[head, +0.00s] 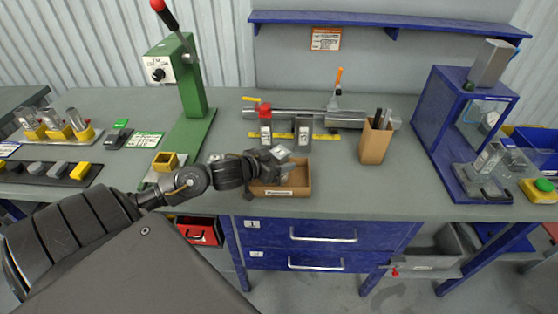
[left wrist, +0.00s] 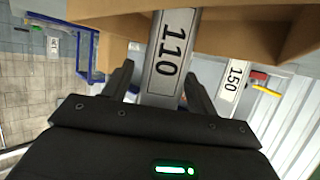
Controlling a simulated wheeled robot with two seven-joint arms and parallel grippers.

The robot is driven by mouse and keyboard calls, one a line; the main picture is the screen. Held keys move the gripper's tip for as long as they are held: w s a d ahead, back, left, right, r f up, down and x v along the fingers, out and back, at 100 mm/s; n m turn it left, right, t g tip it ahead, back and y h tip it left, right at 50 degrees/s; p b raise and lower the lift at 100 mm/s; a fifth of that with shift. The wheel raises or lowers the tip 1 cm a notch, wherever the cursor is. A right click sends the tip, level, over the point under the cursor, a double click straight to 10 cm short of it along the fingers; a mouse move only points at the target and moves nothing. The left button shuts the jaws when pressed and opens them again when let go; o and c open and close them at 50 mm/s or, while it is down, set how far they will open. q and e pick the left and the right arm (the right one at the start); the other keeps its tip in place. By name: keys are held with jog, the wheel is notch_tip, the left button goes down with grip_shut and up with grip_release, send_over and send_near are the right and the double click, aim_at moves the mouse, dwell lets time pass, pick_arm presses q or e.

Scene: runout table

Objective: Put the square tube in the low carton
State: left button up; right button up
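The low carton (head: 302,178) is a shallow brown box with a white front label, at the table's front edge in the head view. Its brown walls also show in the left wrist view (left wrist: 240,35). The square tube (left wrist: 168,62) is grey metal marked 110; its upper end (head: 281,152) shows above the carton in the head view. My left gripper (head: 270,163) is over the carton's left part. In the left wrist view its fingers (left wrist: 160,82) stand on either side of the tube with gaps visible. The tube's lower end is hidden. My right gripper is not in view.
Two grey labelled pieces, one marked 150 (head: 266,131), stand behind the carton near a yellow rule. A tall brown holder (head: 375,144) stands to the right. A green lever press (head: 190,90) is at left, a blue frame (head: 440,120) at right. Table between holder and frame is clear.

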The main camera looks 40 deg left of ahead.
pick_arm(q)
jog(key=shift+r, duration=0.15)
jog(key=shift+s, duration=0.35)
jog(key=v, duration=1.1)
jog(key=shift+r, duration=0.2)
jog(key=shift+s+a+f, duration=0.1)
jog(key=shift+s, duration=0.1)
